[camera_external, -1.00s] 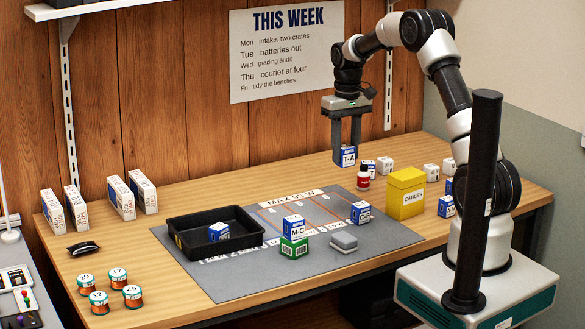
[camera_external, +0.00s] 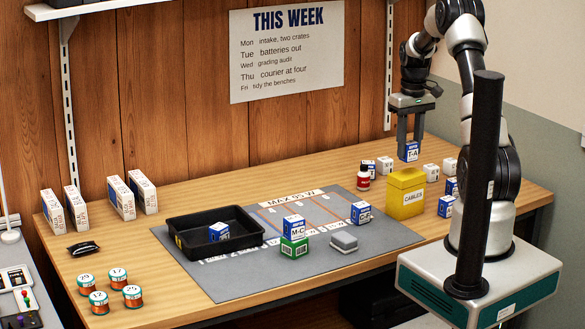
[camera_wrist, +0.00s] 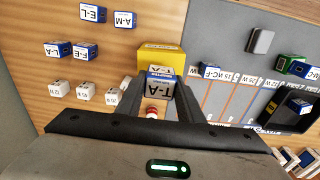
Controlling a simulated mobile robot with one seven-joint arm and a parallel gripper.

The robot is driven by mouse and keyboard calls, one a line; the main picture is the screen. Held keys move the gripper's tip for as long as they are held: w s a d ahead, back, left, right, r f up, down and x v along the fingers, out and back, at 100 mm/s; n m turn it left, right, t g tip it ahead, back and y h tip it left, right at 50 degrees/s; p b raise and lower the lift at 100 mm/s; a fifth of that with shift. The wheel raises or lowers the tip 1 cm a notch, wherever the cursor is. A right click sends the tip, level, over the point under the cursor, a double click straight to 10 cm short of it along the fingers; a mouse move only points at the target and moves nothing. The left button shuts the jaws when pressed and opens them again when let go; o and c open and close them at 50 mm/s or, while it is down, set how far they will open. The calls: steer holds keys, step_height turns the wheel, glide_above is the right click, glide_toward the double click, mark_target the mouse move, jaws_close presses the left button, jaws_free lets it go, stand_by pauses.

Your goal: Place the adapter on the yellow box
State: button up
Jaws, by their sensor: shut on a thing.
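My gripper (camera_external: 409,143) is shut on the adapter (camera_external: 410,152), a small blue and white box marked T-A, and holds it upright. The yellow box (camera_external: 406,199), labelled CABLES, stands on the bench below it. In the external view the adapter is just above the rear of the yellow box's top and looks apart from it. In the wrist view the adapter (camera_wrist: 158,88) sits between the fingers (camera_wrist: 157,105) and covers part of the yellow box (camera_wrist: 161,60). The exact gap between the two is hard to tell.
The grey mat (camera_external: 240,285) bears a black tray (camera_external: 180,238) and several small boxes.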

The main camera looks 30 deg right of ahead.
mark_target(409, 157)
steer(key=shift+f, duration=1.8)
steer(key=shift+f, duration=0.15)
steer(key=o, duration=1)
steer(key=shift+o, duration=0.2)
steer(key=r, duration=1.2)
steer(key=shift+s+r+p, duration=0.15)
steer(key=shift+s+p, duration=0.05)
steer(key=shift+p, duration=0.2)
